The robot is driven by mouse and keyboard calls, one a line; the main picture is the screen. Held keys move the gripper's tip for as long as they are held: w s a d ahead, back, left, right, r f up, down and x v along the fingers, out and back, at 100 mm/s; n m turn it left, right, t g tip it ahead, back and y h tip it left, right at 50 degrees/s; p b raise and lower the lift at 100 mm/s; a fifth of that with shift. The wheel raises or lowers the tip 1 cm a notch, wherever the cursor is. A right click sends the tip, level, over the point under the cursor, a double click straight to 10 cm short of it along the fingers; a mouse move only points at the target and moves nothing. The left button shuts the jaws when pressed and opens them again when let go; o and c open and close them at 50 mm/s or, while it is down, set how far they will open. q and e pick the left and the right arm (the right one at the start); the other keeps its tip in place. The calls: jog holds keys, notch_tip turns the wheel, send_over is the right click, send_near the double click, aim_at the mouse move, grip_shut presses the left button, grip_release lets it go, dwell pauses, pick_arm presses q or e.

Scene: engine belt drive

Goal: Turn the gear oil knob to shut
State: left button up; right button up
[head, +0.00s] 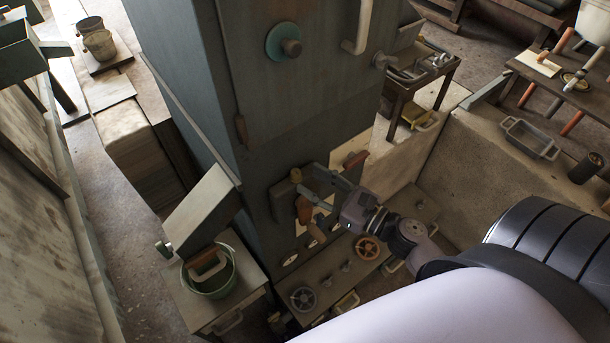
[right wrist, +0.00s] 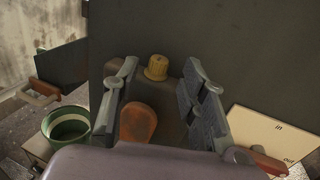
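An orange-brown knob or handle (head: 304,209) is on the dark front of the tall cabinet; it also shows in the right wrist view (right wrist: 138,122), between my fingers. A smaller yellow ribbed knob (right wrist: 157,67) stands just beyond it, and it shows in the head view (head: 296,175). I cannot read any gear oil label, so which knob is named is unclear. My right gripper (head: 310,184) is open at the cabinet front, with one finger on each side of the orange-brown handle and a gap to both. My left gripper is not in view.
A pale plate marked "in" and "out" (right wrist: 272,135) with a red handle (right wrist: 268,162) is right of my fingers. Below the cabinet front is a low bench with handwheels (head: 367,247). A green bucket (head: 210,272) stands at the left. The cabinet wall (head: 290,110) rises close ahead.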

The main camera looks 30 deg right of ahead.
jog(key=v, duration=0.8)
jog(key=shift+s, duration=0.3)
jog(key=shift+d, duration=0.1)
